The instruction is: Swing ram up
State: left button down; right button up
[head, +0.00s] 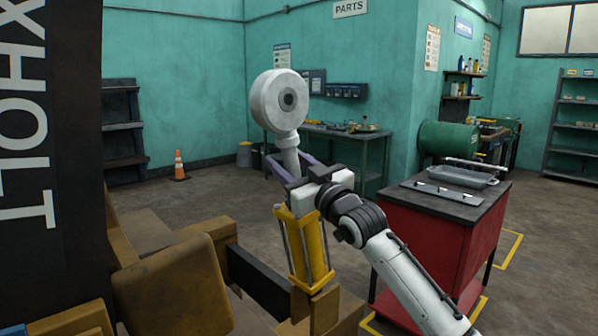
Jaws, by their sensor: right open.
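The ram stands nearly upright in the middle of the head view, leaning slightly left at the top. My right gripper (288,172) is at the top of the barrel, by the rod. Its jaws are open beside the rod; whether they touch it I cannot tell. The gripper hides part of the barrel's top end. My left gripper is out of view.
The forklift's dark lettered panel (48,130) and tan blocks (170,292) fill the left. A red cabinet (432,247) with a grey tray (463,176) stands at the right. A green workbench (345,150) is behind the ram. Open floor lies between.

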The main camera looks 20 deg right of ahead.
jog(key=b+v, duration=0.2)
jog(key=v, duration=0.7)
jog(key=shift+s, duration=0.35)
jog(key=shift+d, duration=0.15)
